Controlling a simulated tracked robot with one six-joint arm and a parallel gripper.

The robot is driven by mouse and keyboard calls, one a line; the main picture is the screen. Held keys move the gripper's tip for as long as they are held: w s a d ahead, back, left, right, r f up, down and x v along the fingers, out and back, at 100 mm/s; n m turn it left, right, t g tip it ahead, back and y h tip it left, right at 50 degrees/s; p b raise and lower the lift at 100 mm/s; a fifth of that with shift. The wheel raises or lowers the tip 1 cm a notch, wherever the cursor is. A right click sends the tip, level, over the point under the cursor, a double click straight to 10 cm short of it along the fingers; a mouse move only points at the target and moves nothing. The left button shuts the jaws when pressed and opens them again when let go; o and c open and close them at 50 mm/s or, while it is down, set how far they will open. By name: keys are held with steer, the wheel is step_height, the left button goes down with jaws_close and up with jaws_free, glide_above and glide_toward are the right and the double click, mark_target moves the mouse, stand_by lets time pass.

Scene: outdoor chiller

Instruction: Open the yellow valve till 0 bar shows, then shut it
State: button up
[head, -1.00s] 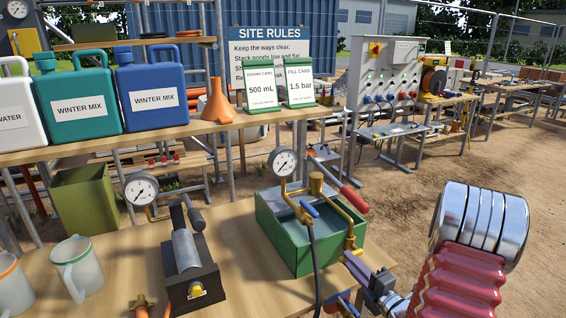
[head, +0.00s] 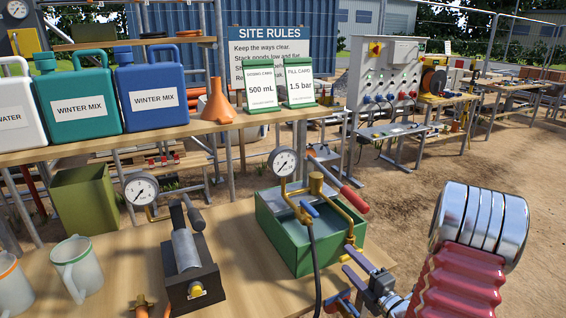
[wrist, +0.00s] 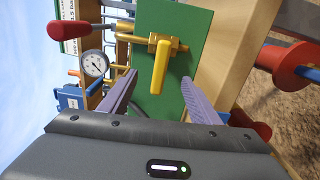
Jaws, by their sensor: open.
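The yellow valve lever (wrist: 166,66) is straight ahead in the wrist view, on a brass fitting against the green tank wall (wrist: 146,82). In the head view, the brass pipe ends at the tank's (head: 301,258) right side, where the lever is hard to make out. My gripper (head: 350,266) is beside that end. In the wrist view its two purple fingers (wrist: 158,88) are apart, with the lever between their lines and apparently untouched. A round gauge (head: 283,162) stands on the pump, also seen in the wrist view (wrist: 95,64); its reading is too small to tell.
The pump's red-gripped handle (head: 355,199) and a blue lever (head: 309,208) stand above the tank. A black hose (head: 315,265) hangs in front. A black block with a cylinder (head: 190,270), a second gauge (head: 141,189) and mugs (head: 77,267) occupy the bench's left.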

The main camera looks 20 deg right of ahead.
steer(key=s, duration=0.7)
stand_by(0.5)
steer(key=shift+d, duration=0.1)
steer(key=s, duration=1.3)
steer(key=shift+s+d, duration=0.2)
steer(key=shift+s, duration=0.2)
stand_by(0.5)
